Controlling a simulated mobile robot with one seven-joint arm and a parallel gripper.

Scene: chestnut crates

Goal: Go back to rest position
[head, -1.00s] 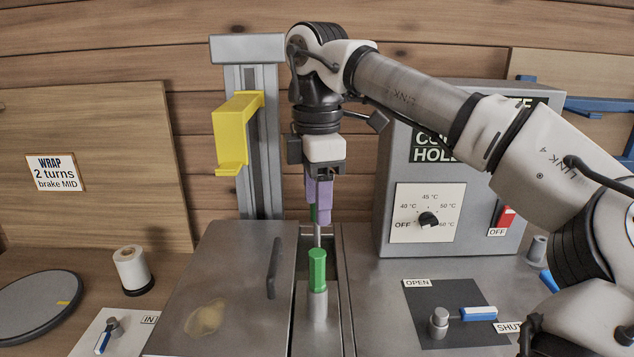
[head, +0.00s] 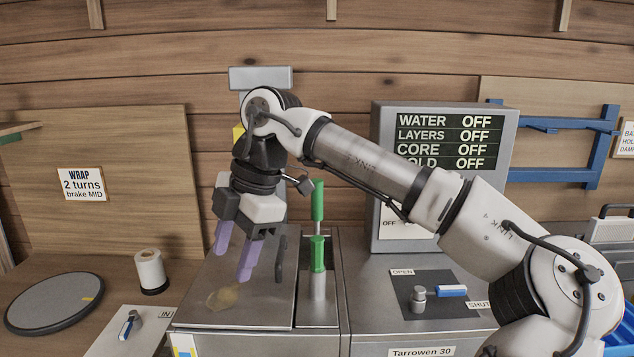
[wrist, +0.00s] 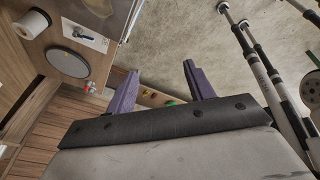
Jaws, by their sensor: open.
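My gripper (head: 234,262) is open and empty. Its two purple fingers hang apart over the left part of the grey metal machine top (head: 200,318) in the head view. In the wrist view the fingers of my gripper (wrist: 158,92) are spread wide with nothing between them but floor and a far shelf edge. My arm reaches in from the right, over the machine. A green-handled rod (head: 318,253) stands upright in the slot of the machine top, right of my gripper and apart from it. A second green handle (head: 318,200) shows above it.
A display box (head: 450,200) reads WATER, LAYERS, CORE and HOLD OFF. A blue-handled OPEN/SHUT lever (head: 447,291) lies in front of it. At left are a white spool (head: 150,270), a round grey disc (head: 55,303) and another blue lever (head: 127,327). A yellow bracket is mostly hidden behind my arm.

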